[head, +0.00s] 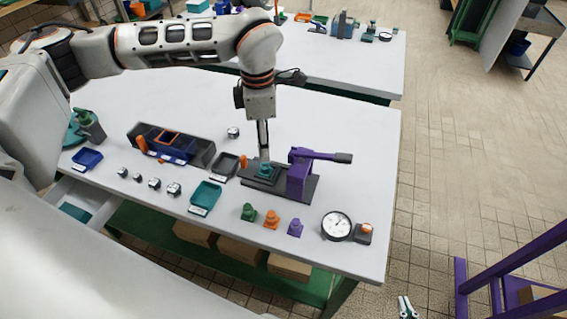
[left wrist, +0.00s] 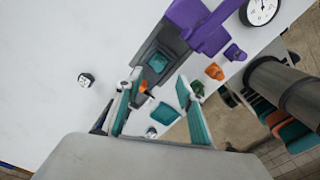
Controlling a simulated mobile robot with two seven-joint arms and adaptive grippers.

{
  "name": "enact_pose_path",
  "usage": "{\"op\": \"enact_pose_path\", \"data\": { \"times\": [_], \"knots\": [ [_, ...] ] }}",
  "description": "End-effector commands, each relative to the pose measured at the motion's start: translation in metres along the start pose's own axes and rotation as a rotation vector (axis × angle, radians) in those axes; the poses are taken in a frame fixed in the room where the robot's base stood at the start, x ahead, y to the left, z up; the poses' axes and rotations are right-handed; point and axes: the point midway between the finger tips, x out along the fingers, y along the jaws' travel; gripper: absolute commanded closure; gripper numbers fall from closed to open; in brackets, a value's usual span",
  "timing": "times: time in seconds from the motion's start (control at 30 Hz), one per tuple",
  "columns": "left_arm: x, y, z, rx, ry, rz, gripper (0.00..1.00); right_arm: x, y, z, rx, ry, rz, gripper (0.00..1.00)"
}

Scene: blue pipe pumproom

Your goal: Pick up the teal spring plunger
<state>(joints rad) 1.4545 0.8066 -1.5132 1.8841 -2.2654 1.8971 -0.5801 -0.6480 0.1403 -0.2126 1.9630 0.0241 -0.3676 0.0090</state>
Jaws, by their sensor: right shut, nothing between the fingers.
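The teal spring plunger (head: 265,170) sits in the dark grey base of a purple-armed press (head: 300,174) on the white table. In the left wrist view the teal plunger (left wrist: 158,63) shows just beyond my fingertips, roughly centred between them. My left gripper (head: 264,156) points down above the plunger; in the left wrist view its teal-padded fingers (left wrist: 158,86) are apart with nothing held. Whether the fingertips touch the plunger I cannot tell. My right gripper (head: 408,306) is shut and empty at the bottom edge, away from the table.
Green (head: 249,212), orange (head: 271,219) and purple (head: 295,228) plungers stand in front of the press. A dial gauge (head: 336,226) is to their right. A teal tray (head: 205,197) and a dark bin (head: 171,146) lie left. The table right of the press is clear.

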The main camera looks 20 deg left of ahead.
Motion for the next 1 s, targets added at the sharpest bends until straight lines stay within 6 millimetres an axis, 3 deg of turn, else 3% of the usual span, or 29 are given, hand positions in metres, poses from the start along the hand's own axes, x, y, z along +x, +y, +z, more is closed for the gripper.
{"op": "enact_pose_path", "data": {
  "times": [0.37,0.63,0.97,1.0],
  "knots": [
    [0.034,0.003,-0.002,-0.004,0.008,0.005,0.62,-0.001,0.000,-0.001,0.001,-0.001,0.000,1.00],
    [0.070,0.004,0.000,-0.005,0.007,0.005,0.62,-0.002,0.000,-0.003,0.001,-0.001,0.000,1.00],
    [0.076,0.004,0.000,-0.004,0.005,0.006,0.62,-0.002,0.000,-0.003,0.001,-0.001,0.000,1.00],
    [0.076,0.004,0.000,-0.004,0.005,0.006,0.72,-0.002,0.000,-0.003,0.001,-0.001,0.000,1.00]
  ]
}}
